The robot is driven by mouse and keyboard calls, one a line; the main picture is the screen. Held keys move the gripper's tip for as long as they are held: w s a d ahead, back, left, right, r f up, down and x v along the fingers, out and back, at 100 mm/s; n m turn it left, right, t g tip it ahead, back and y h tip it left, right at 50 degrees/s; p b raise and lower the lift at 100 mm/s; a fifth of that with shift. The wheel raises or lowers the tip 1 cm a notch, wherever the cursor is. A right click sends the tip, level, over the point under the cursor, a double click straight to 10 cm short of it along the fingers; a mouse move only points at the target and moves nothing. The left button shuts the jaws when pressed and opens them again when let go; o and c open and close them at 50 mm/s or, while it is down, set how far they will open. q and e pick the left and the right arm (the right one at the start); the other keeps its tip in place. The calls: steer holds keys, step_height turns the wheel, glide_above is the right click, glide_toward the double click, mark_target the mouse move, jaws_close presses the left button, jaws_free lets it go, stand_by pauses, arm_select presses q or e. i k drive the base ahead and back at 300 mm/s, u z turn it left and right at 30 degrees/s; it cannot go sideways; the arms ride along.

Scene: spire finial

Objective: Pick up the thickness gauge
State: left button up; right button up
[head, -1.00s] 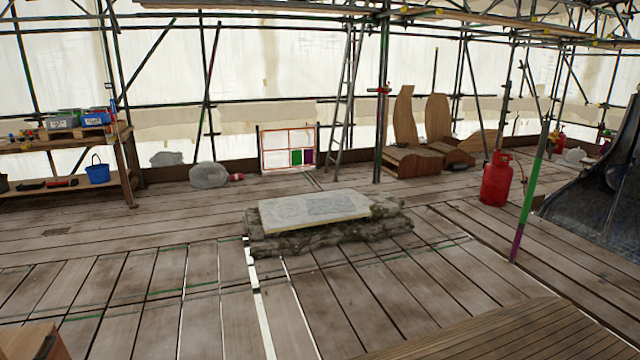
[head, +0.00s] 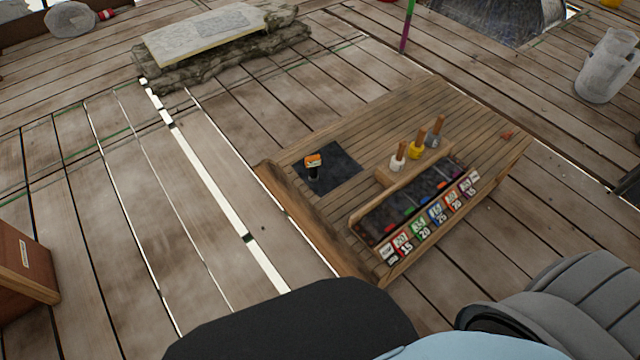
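A small device with an orange top and a dark body (head: 313,166), which looks like the thickness gauge, stands on a dark square mat (head: 343,173). The mat lies on the left part of a low slatted wooden table (head: 447,108). The device is unobstructed, and nothing is touching it except the mat below. Neither of my grippers shows in the head view. Dark and grey parts of my own body fill the bottom edge and hide part of the floor in front of the table.
A long tray with numbered coloured labels (head: 420,217) lies along the table's near side. A stone slab (head: 212,32) lies beyond, a grey bucket-like container (head: 605,68) at right, a wooden box (head: 22,265) at left.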

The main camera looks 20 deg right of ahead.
mark_target(312, 162)
steer(key=k, duration=0.7)
steer(key=z, duration=0.7)
steer(key=i, duration=0.9)
steer(key=u, duration=0.2)
